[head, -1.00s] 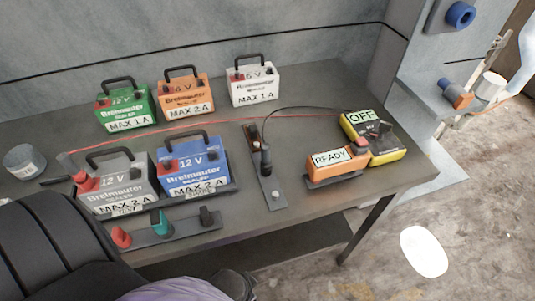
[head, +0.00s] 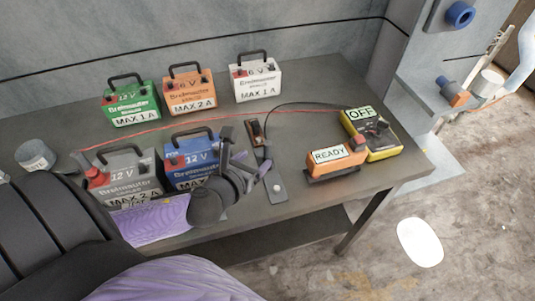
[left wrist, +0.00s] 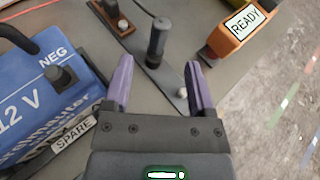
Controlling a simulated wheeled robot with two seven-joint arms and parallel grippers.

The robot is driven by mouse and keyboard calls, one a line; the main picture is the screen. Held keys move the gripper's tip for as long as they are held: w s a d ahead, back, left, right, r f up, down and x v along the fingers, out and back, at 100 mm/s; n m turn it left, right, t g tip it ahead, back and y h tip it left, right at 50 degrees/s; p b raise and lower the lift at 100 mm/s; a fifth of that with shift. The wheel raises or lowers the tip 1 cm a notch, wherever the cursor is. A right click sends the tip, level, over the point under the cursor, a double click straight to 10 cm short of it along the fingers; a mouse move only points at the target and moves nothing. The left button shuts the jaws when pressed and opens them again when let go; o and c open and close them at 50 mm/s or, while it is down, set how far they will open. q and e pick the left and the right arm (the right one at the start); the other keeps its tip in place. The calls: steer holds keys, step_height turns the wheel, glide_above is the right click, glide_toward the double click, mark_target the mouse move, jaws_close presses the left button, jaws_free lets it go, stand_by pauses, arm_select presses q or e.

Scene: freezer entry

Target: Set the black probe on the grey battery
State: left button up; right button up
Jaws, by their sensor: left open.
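The black probe (left wrist: 156,42) stands upright on a narrow dark holder strip (left wrist: 132,38) in the left wrist view. My left gripper (left wrist: 160,75) is open and empty, its two purple fingers pointing towards the probe, which is ahead of and between their lines. In the head view the gripper (head: 243,160) is over the table beside the blue battery and partly hides the probe and holder. The grey battery (head: 128,175) stands at the front left, marked 12 V and MAX 2 A; my arm covers its lower front. My right gripper is out of view.
The blue battery (head: 185,155) stands close to the left of my gripper. An orange READY block (head: 335,161) and a yellow OFF meter (head: 371,137) are to the right. Green, orange and white batteries line the back. A red lead crosses the table.

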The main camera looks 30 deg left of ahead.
mark_target(265, 152)
arm_select(q)
steer(key=shift+m, duration=0.3)
steer(key=b+x, duration=0.1)
steer(key=x, duration=0.2)
steer(key=b+x, duration=0.1)
steer(key=x, duration=0.2)
steer(key=b+x, duration=0.1)
steer(key=x, duration=0.2)
steer(key=shift+f, duration=0.45)
steer(key=shift+w+f, duration=0.1)
steer(key=shift+w, duration=0.2)
jaws_close()
